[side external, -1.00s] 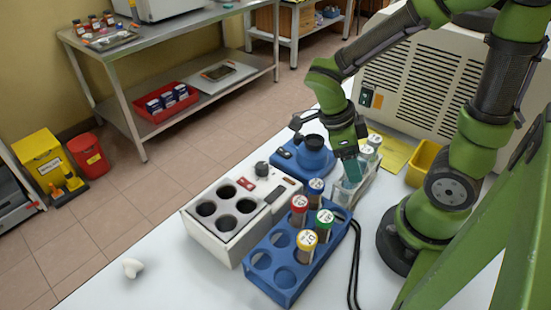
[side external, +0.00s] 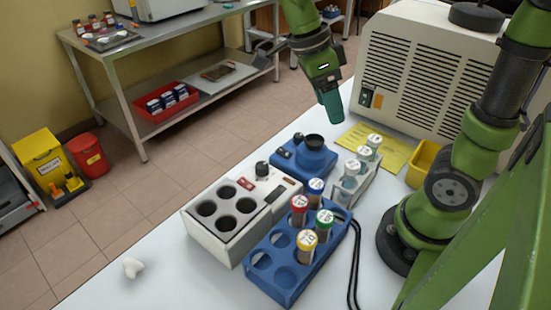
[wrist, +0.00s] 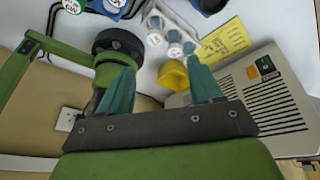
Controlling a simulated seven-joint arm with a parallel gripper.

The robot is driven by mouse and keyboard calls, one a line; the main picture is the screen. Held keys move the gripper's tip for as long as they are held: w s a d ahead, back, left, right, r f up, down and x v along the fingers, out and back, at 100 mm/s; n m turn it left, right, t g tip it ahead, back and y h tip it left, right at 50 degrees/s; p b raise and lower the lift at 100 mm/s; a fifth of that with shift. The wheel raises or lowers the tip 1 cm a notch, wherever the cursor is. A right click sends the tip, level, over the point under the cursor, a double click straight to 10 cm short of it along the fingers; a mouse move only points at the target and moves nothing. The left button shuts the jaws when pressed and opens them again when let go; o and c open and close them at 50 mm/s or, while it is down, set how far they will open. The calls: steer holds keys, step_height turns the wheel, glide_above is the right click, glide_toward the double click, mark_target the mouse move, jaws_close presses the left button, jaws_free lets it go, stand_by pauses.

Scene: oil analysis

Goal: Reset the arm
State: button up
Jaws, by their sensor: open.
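My gripper (side external: 331,107) is raised above the far part of the white bench, clear of everything on it. In the wrist view my gripper (wrist: 162,84) has its two teal fingers spread apart with nothing between them. Below it in the side view stand a blue mixer (side external: 305,160) with a dark round top and a clear rack (side external: 362,187) holding several white-capped vials (side external: 352,166). The clear rack also shows in the wrist view (wrist: 172,22), beyond the fingers.
A blue rack (side external: 285,280) holds several tubes with coloured caps. A white heating block (side external: 212,238) with empty wells stands left of it. A beige vented machine (side external: 430,75), a yellow bin (side external: 426,162) and a black cable (side external: 354,265) are to the right. The front left bench is mostly clear.

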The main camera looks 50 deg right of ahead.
steer(key=shift+s+a+r+n+t+y, duration=0.2)
steer(key=shift+n+t+y, duration=0.55)
steer(key=shift+n+t, duration=2)
steer(key=shift+s+a+f+n+t+y, duration=0.2)
steer(key=shift+n+t+y, duration=0.5)
steer(key=shift+n, duration=3.95)
steer(key=shift+s+a+r+n+t+y, duration=0.25)
steer(key=shift+n+t+y, duration=0.5)
steer(key=shift+n+t, duration=2)
steer(key=shift+w+f+n+g, duration=0.1)
steer(key=shift+n+g, duration=0.85)
steer(key=shift+g, duration=0.05)
